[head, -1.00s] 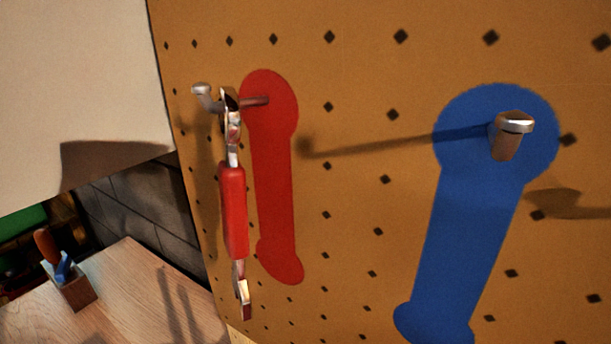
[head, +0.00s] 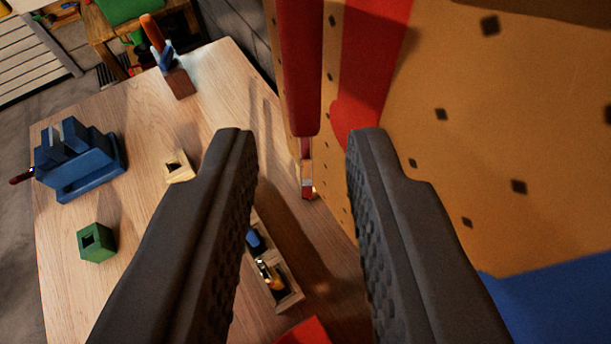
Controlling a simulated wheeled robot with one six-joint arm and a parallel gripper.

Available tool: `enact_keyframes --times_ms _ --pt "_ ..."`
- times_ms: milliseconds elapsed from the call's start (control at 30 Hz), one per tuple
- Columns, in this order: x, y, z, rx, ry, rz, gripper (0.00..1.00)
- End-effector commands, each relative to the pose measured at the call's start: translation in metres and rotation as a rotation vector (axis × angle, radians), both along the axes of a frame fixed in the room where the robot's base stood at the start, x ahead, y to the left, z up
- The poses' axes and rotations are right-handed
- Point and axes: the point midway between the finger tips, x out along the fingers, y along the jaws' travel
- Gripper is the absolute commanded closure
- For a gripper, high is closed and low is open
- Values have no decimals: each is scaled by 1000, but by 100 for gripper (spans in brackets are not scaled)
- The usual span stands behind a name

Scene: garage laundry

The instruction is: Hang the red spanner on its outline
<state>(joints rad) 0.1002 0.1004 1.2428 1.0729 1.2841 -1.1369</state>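My gripper (head: 300,142) is open and empty.
The pegboard (head: 470,150) fills the right side, with a blue outline (head: 560,300) at the lower right. The wooden bench (head: 130,220) below holds a blue vise (head: 80,160), a green block (head: 95,242), a pale block (head: 178,166) and a small tray (head: 290,300).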

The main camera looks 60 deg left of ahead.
Motion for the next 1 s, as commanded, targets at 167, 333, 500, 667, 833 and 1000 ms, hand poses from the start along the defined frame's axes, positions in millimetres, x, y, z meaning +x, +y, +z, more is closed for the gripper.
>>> enact_keyframes --times_ms 167,333,500,667,833,1000 --pt "15 26 0 0 0 2 75" --pt "26 47 0 0 0 1 75" --pt "34 59 -2 -1 1 0 75" --pt "36 63 -4 0 0 0 75" --pt "36 64 -4 0 0 -1 75" --pt "36 64 -4 0 0 -1 90"
